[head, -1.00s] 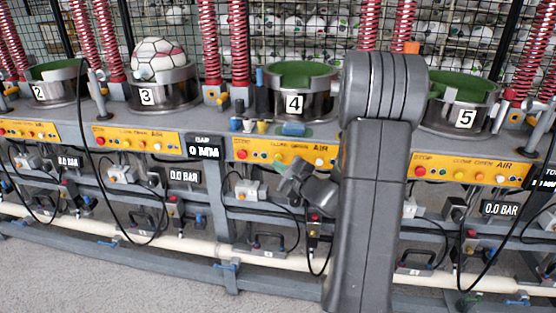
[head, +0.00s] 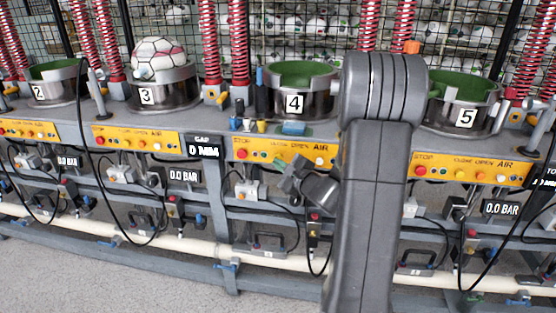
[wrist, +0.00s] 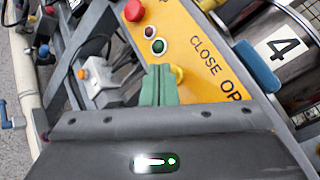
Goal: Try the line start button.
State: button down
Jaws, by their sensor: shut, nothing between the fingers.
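A yellow control panel (head: 325,152) is mounted below the cup marked 4, and it also fills the middle of the wrist view (wrist: 185,40). It carries a red mushroom button (wrist: 133,10), small dark round green (wrist: 149,32) and red (wrist: 157,46) buttons, and a yellow button (wrist: 178,72). I see no label reading line start. My gripper (wrist: 157,68) has green fingers, shut and empty, in front of the panel. In the picture its tips are beside the yellow button; I cannot tell whether they touch. In the head view my gripper (head: 281,169) is just below the panel.
A white ball (head: 159,55) sits in cup 3 (head: 165,95). Cups 2 (head: 68,90) and 5 (head: 470,112) have similar panels. A blue clamp (wrist: 258,64) lies right of the fingers. Cables, valves and a pale pipe (head: 190,240) run below the panels.

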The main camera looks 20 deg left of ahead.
jog(key=shift+w+a, duration=0.15)
jog(key=shift+w, duration=0.3)
dwell(0.6)
jog(key=shift+s+b, duration=0.1)
jog(key=shift+b, duration=0.2)
jog(key=shift+s+d+b, duration=0.25)
jog(key=shift+s+b, duration=0.2)
jog(key=shift+s, duration=0.3)
jog(key=shift+s, duration=0.1)
jog(key=s+b, duration=0.1)
jog(key=s, duration=0.1)
jog(key=s+d+b, duration=0.1)
jog(key=s, duration=0.1)
jog(key=shift+s, duration=0.35)
